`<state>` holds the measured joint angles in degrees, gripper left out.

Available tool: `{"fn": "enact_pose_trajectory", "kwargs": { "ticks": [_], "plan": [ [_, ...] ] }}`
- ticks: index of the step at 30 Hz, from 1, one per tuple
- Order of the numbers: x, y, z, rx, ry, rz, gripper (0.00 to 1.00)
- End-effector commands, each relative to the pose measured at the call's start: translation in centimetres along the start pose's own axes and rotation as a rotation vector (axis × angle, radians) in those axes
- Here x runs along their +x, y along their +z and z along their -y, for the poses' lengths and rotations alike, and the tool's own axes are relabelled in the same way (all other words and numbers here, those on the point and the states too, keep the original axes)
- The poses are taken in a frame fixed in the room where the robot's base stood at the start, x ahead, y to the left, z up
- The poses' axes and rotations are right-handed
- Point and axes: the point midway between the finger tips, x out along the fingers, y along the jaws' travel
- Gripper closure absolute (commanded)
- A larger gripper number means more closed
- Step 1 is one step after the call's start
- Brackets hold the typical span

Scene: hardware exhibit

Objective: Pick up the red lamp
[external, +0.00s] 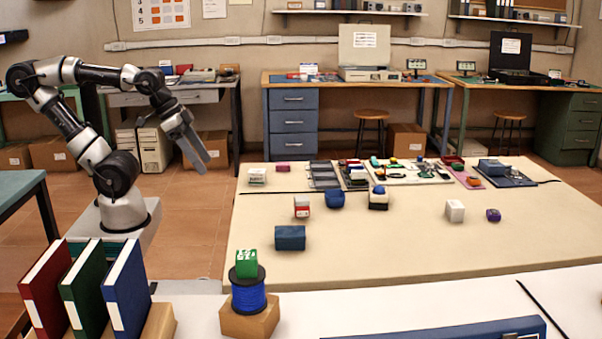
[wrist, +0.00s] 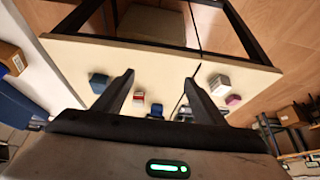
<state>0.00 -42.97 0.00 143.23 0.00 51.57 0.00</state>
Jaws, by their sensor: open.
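I cannot pick out the red lamp for certain. A small red and white object (external: 301,208) stands on the left part of the cream table (external: 400,245). It also shows small in the wrist view (wrist: 139,96), just right of the left fingertip in the picture. A dark red block (external: 283,168) lies further back. My gripper (external: 205,158) is raised in the air left of the table, pointing down and to the right. In the wrist view its two fingers (wrist: 161,76) are spread with nothing between them, well apart from all objects.
Near the red and white object are a blue bowl-like object (external: 335,198), a blue-topped object (external: 378,198) and a dark blue box (external: 290,238). A white block (external: 454,210) and a purple object (external: 493,215) stand right. Trays with small parts crowd the back. The table's front is clear.

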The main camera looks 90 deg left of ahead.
Motion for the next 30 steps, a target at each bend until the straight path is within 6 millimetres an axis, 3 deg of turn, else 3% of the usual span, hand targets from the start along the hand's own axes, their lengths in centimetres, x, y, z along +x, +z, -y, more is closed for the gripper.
{"fn": "enact_pose_trajectory", "kwargs": {
  "ticks": [13,15,23,26,30],
  "plan": [
    [0.1,0.1,0.0,0.0,0.0,0.0,0.36],
    [0.1,0.0,0.0,0.0,0.0,0.0,0.45],
    [0.0,0.0,0.0,-0.001,0.0,0.001,0.45],
    [-0.1,-0.6,0.0,-0.031,0.002,0.023,0.45],
    [-0.1,-3.1,-0.3,-0.17,0.021,0.129,0.45]
  ]
}}
